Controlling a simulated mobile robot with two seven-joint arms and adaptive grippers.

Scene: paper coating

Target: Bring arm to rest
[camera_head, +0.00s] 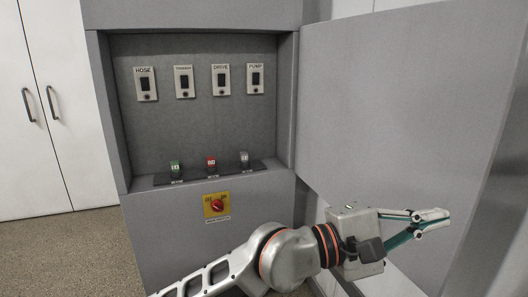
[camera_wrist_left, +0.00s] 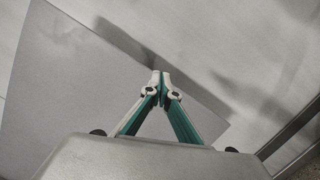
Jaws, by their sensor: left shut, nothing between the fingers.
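My left gripper (camera_head: 446,217) is shut and empty in the head view. It stands in front of the open grey cabinet door, at the lower right, with its fingers pointing right. My left arm (camera_head: 290,258) reaches in along the bottom of the view. In the left wrist view the fingertips (camera_wrist_left: 160,76) meet, with nothing between them. A grey panel (camera_wrist_left: 60,70) and a pale surface lie beyond them; I cannot tell how far away. My right gripper shows in neither view.
A grey control cabinet (camera_head: 112,110) stands open, its door (camera_head: 390,90) swung out to the right. Inside are labelled switches (camera_head: 184,82) and several coloured levers (camera_head: 211,162). A red knob on a yellow plate (camera_head: 216,206) is below. White cupboards (camera_head: 70,130) stand left; floor (camera_head: 70,255) there is clear.

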